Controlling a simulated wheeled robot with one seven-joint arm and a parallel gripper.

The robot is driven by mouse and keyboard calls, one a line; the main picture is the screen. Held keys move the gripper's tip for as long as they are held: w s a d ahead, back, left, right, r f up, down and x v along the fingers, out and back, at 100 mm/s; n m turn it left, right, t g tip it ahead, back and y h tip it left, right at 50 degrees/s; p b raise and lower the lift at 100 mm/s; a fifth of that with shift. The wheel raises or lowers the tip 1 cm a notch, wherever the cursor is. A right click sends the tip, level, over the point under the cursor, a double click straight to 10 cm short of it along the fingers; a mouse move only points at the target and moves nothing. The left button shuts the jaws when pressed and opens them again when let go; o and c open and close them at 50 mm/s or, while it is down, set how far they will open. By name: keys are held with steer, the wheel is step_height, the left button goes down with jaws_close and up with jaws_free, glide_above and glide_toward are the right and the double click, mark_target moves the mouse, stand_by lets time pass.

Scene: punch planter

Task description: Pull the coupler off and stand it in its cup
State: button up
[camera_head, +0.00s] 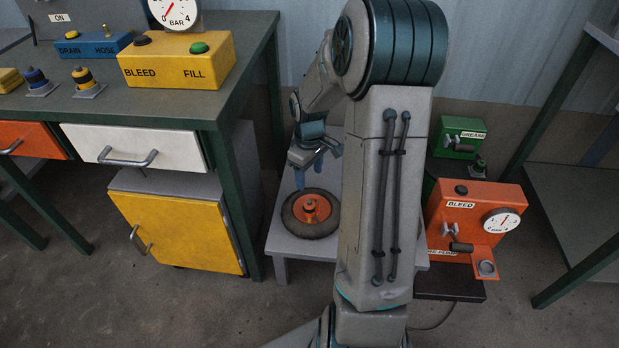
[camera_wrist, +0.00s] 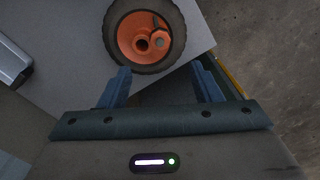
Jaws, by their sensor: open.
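My gripper (camera_head: 309,172) is open and empty, just above and behind a wheel (camera_head: 289,221) that lies flat on a low grey table. In the wrist view its two blue fingers (camera_wrist: 161,84) are apart, with the wheel (camera_wrist: 111,35) beyond them. A short orange upright piece (camera_head: 310,206) stands at the wheel's orange hub; it may be the coupler, but I cannot tell for sure. In the wrist view the hub shows a dark round opening (camera_wrist: 142,44) and a grey-topped round part (camera_wrist: 159,43). A cup-like ring (camera_head: 487,268) on an orange bracket looks empty.
The orange pump box (camera_head: 480,197), with BLEED label and gauge, stands right of my arm, with a green GREASE box (camera_head: 460,137) behind. A workbench (camera_head: 215,110) with a white drawer and yellow cabinet (camera_head: 180,230) is at left. My arm hides part of the low table (camera_head: 283,250).

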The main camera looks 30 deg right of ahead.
mark_target(309, 204)
step_height(309, 204, down, 13)
steer(key=b, duration=0.5)
steer(key=shift+f+b, duration=0.15)
steer(key=shift+b, duration=0.15)
steer(key=c, duration=1.2)
steer(key=shift+r+p, duration=2.35)
steer(key=shift+r, duration=0.2)
jaws_close()
steer(key=shift+r+p, duration=1.9)
steer(key=shift+r, duration=0.15)
steer(key=shift+s+f, duration=0.1)
